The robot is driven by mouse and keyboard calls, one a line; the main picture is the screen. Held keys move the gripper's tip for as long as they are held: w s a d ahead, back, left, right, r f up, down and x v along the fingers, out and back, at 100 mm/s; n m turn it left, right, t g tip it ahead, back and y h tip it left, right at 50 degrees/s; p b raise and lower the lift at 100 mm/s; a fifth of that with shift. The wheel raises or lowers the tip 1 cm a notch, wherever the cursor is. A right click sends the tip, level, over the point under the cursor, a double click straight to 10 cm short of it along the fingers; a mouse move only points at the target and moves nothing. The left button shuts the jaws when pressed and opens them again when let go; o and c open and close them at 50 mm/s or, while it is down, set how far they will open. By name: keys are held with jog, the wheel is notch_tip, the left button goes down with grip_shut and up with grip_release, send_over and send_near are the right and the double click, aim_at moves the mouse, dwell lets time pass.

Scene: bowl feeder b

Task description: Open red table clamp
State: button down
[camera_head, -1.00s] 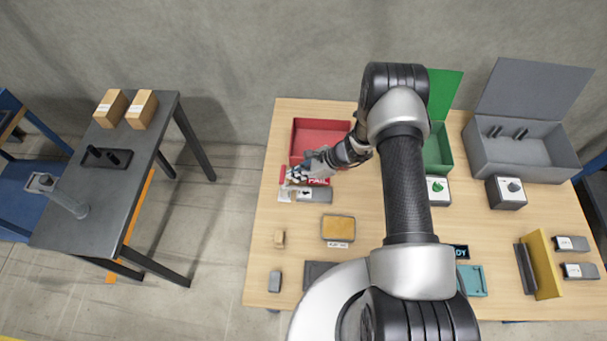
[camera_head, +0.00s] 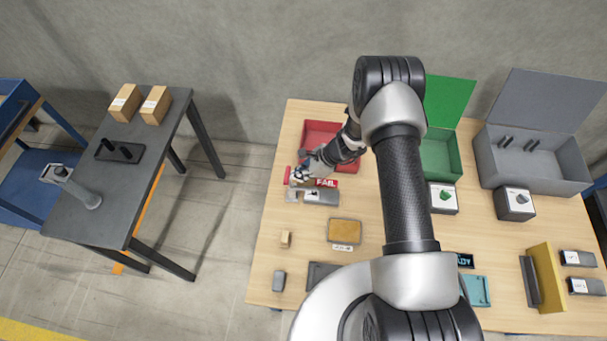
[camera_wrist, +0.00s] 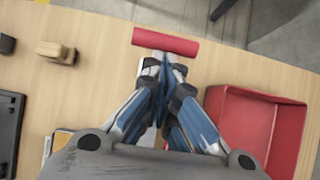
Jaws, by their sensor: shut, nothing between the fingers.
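A red bar (camera_head: 287,174), which appears to be the red part of the table clamp, lies near the left edge of the wooden table in the head view. In the wrist view the red bar (camera_wrist: 165,42) lies just beyond my fingertips. My gripper (camera_wrist: 165,64) is shut with nothing between its fingers. Its tips are close to the bar's near side; I cannot tell whether they touch it. In the head view my gripper (camera_head: 299,173) is just right of the bar.
A red bin (camera_head: 318,131) stands right behind my gripper; its rim shows in the wrist view (camera_wrist: 262,93). A red FAIL label (camera_head: 327,183) and a grey block (camera_head: 322,197) lie close by. A small tan block (camera_head: 285,239) and tan-topped tray (camera_head: 344,230) sit nearer.

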jog(key=shift+w+a+r+h, duration=0.15)
jog(key=shift+a+h, duration=0.1)
jog(key=shift+a, duration=0.2)
jog(key=shift+w+a+r+h, duration=0.1)
jog(key=shift+a+h, duration=0.15)
jog(key=shift+a, duration=0.15)
jog(key=shift+w+a+f+b, duration=0.1)
jog(key=shift+w+a+b, duration=0.1)
jog(key=shift+a+b, duration=0.75)
jog(key=shift+w+a+f+b, duration=0.15)
jog(key=shift+a+f+b, duration=0.25)
jog(key=shift+a, duration=0.45)
jog(key=shift+w+a+f+b, duration=0.2)
jog(key=shift+a+b, duration=0.35)
jog(key=shift+a, duration=0.35)
jog(key=shift+w+a+f+b, duration=0.1)
jog(key=shift+a+f+b, duration=0.3)
jog(key=shift+a, duration=0.45)
jog(key=shift+r, duration=0.1)
notch_tip(320, 180, up, 13)
jog(key=p, duration=0.5)
send_over(287, 174)
jog(key=w+a, duration=0.1)
jog(key=a, duration=0.4)
jog(key=shift+r, duration=0.1)
